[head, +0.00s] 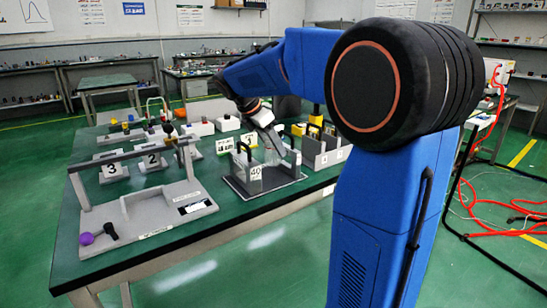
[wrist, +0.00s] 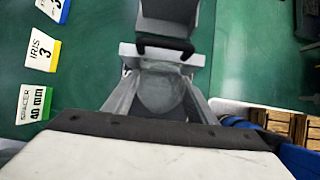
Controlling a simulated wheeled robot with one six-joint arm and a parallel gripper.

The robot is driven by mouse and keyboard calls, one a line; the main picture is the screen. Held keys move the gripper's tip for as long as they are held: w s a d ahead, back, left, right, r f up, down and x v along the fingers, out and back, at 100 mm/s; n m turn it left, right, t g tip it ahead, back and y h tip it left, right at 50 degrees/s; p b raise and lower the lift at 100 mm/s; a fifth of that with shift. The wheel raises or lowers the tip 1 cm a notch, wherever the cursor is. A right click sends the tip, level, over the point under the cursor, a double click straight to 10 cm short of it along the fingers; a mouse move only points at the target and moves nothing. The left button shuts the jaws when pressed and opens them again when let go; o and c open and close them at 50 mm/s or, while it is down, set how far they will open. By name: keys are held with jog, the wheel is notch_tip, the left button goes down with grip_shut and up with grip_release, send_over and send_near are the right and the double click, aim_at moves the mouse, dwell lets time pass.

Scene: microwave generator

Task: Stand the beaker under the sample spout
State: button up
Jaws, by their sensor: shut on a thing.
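My gripper (wrist: 158,98) is shut on a clear, see-through beaker (wrist: 160,90), seen between its two grey fingers in the wrist view. In the head view my gripper (head: 268,138) points down over a dark tray (head: 238,186) with grey uprights, one labelled 40. The beaker there is small and mostly hidden by the fingers. I cannot tell whether it touches the tray. I cannot make out the sample spout with certainty.
A grey frame with a crossbar (head: 122,157) and a purple knob (head: 87,239) stands at the front left of the green table. An IRIS 3 sign (wrist: 42,55) and a SPACER 40 mm sign (wrist: 34,104) lie left.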

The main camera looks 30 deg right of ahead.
aim_at(273, 156)
jog(key=shift+a+f, duration=0.1)
jog(key=shift+f, duration=2)
jog(key=o, duration=1.1)
jog(key=shift+f, duration=0.1)
jog(key=shift+c, duration=0.2)
jog(key=v, duration=1.2)
